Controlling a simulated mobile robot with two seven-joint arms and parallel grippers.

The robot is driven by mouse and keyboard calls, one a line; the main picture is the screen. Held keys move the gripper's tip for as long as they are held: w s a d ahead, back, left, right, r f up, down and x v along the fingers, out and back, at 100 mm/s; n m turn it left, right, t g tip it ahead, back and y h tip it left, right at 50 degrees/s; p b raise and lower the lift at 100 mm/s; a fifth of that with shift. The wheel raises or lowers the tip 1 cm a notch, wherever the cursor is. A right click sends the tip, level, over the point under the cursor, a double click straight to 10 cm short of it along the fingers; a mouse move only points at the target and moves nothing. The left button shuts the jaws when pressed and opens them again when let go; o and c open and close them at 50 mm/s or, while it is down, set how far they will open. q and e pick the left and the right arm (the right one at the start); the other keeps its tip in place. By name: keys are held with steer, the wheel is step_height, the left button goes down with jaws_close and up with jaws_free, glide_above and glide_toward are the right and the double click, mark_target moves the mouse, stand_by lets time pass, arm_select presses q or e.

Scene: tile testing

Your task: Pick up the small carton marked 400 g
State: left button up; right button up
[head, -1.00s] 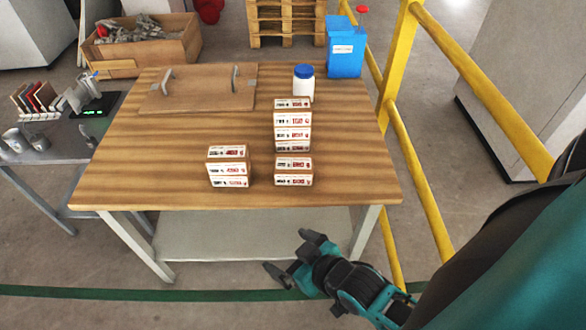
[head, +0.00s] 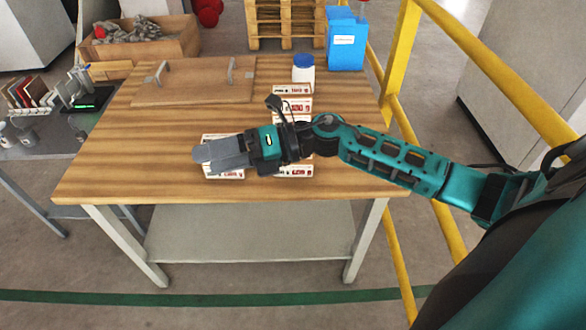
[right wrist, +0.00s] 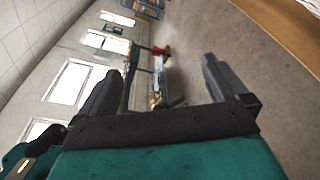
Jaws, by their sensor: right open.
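Several small white cartons with red and dark print stand on the wooden table (head: 120,170). A left carton group (head: 224,175) is partly covered by my right gripper (head: 204,156). A right row of cartons (head: 292,89) runs from the white jar towards the front edge, and my right wrist hides its middle; a front carton (head: 294,171) shows below the wrist. The print is too small to read 400 g on any. My right gripper points left above the table, open; the right wrist view (right wrist: 158,75) shows its fingers apart with nothing between. My left gripper is out of view.
A white jar with a blue lid (head: 303,70) and a wooden board with two handles (head: 195,82) are at the table's back. A blue container (head: 346,42) stands behind, and a yellow railing (head: 400,75) runs along the right. The table's left front is clear.

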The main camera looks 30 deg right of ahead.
steer(key=w+d+f+n+g+h+b, duration=0.15)
steer(key=d+n+h, duration=0.4)
steer(key=d, duration=0.55)
steer(key=w+d+f+n+g+h+b, duration=0.15)
steer(key=d+n+h, duration=0.25)
steer(key=d+h, duration=0.55)
steer(key=f+y, duration=0.1)
steer(key=f, duration=0.1)
steer(key=f+y+b, duration=0.1)
steer(key=f, duration=0.1)
steer(key=w+f+y, duration=0.1)
steer(key=f, duration=0.1)
steer(key=shift+w+f+g+b, duration=0.1)
steer(key=shift+f+g+b, duration=0.1)
steer(key=shift+g+b, duration=0.2)
steer(key=x, duration=0.4)
steer(key=shift+w+f+b, duration=0.35)
steer(key=shift+w+b, duration=0.05)
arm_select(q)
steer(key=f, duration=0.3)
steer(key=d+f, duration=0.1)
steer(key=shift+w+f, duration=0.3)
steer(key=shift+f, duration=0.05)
arm_select(e)
steer(key=shift+w+a+f, duration=0.1)
steer(key=shift+a+f, duration=0.05)
steer(key=shift+f, duration=0.25)
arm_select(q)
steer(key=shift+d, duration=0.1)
